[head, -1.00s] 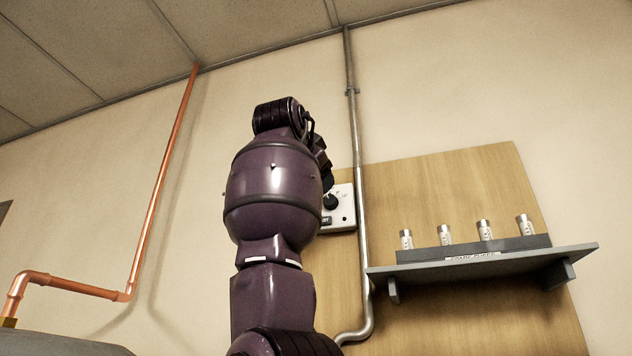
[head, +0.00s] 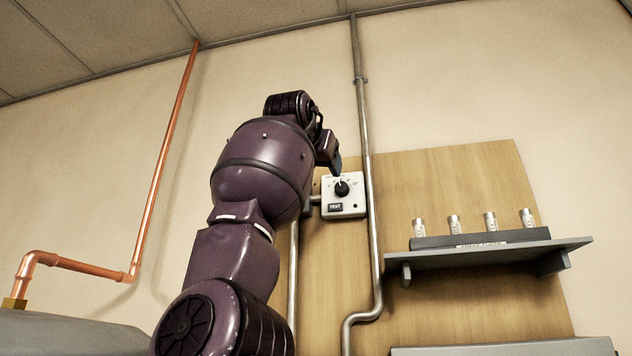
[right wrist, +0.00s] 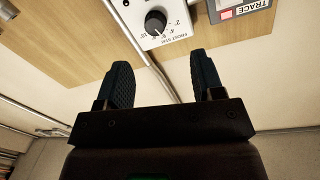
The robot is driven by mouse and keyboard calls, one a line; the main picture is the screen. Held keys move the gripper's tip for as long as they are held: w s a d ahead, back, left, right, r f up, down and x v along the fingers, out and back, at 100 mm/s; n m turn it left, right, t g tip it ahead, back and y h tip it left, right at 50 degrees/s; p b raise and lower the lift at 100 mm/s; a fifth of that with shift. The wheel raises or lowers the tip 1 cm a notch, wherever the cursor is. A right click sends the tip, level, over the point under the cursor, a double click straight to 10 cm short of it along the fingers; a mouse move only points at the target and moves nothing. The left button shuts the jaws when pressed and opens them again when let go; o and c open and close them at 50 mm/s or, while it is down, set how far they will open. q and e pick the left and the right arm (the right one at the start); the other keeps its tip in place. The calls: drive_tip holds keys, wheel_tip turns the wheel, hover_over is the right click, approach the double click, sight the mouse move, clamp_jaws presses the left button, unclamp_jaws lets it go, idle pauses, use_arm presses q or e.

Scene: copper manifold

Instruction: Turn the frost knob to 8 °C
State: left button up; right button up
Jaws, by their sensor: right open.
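The frost knob (head: 342,188) is a round black dial on a white box (head: 355,206) on the wooden board. In the right wrist view the knob (right wrist: 155,22) sits beside the printed words FROST STAT, with scale numbers around it. I cannot read its setting for certain. My right gripper (head: 335,164) is just above the knob in the head view, partly hidden by its own wrist. In the right wrist view the gripper (right wrist: 160,68) has its two dark fingers wide apart with nothing between them; the knob lies beyond the fingertips, apart from them. My left gripper is not in view.
A grey pipe (head: 366,130) runs down just right of the box. A shelf (head: 490,259) with several small metal cylinders stands further right. A panel marked TRACE (right wrist: 243,8) is near the right finger in the wrist view. A copper pipe (head: 165,165) is at left.

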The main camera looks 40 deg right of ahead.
sight(340, 186)
drive_tip(key=w+d+p, duration=0.1)
drive_tip(key=d, duration=0.2)
drive_tip(key=w+d+n+p, duration=0.1)
drive_tip(key=w+d, duration=0.1)
drive_tip(key=d, duration=0.1)
drive_tip(key=w+d+n+p, duration=0.1)
drive_tip(key=w+d, duration=0.1)
drive_tip(key=d, duration=0.1)
drive_tip(key=shift+d+r+h, duration=0.25)
drive_tip(key=shift+d+h, duration=0.05)
drive_tip(key=shift+d, duration=0.1)
drive_tip(key=c, duration=0.9)
idle(1.0)
drive_tip(key=o, duration=0.9)
